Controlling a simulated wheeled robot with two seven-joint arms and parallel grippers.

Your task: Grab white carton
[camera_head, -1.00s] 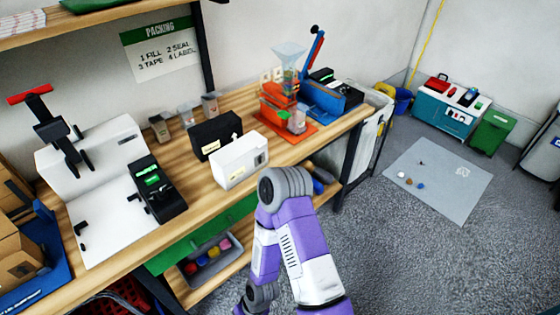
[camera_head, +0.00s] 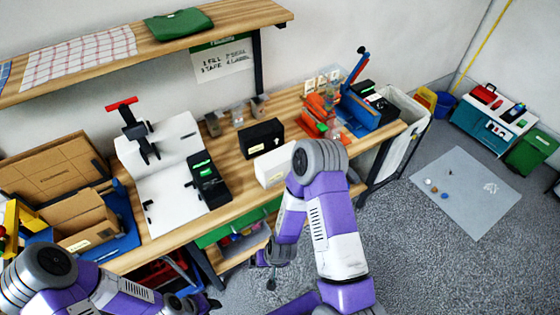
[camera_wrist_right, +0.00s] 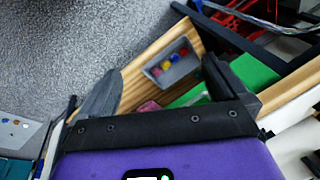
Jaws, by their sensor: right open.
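The white carton (camera_head: 272,167) stands on the wooden workbench, beside and in front of a black box (camera_head: 262,138). My right arm hides its right part in the head view. My right gripper (camera_wrist_right: 162,82) is open and empty in the right wrist view, with its fingers wide apart. In the head view the right gripper hangs low in front of the bench, below the carton and apart from it. My left gripper (camera_head: 205,302) is at the bottom of the head view, in front of the bench; its finger gap is too small to judge.
A grey bin with colored items (camera_wrist_right: 173,64) sits on the lower shelf. A black device (camera_head: 207,181) and a white machine (camera_head: 165,150) stand left of the carton. A blue-and-orange station (camera_head: 370,108) is to the right. An upper shelf (camera_head: 200,42) overhangs the back left.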

